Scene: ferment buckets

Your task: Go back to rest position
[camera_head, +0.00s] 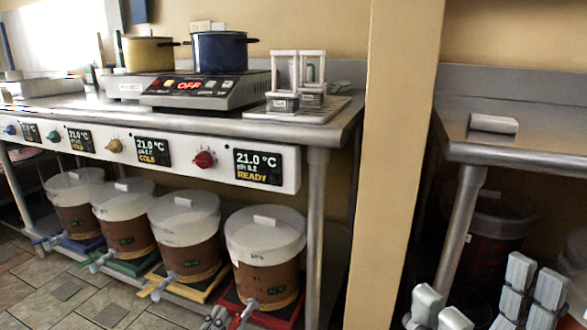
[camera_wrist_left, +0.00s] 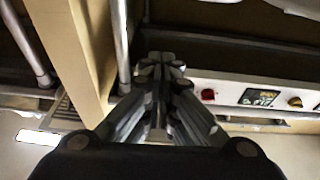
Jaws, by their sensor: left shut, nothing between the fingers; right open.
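Several lidded buckets (camera_head: 265,233) stand under the left steel table, below a control panel (camera_head: 170,150). A hotplate (camera_head: 205,90) with a blue pot (camera_head: 220,50) is on top. A pillar (camera_head: 393,170) separates the right table (camera_head: 540,148), which holds a white block (camera_head: 493,124).

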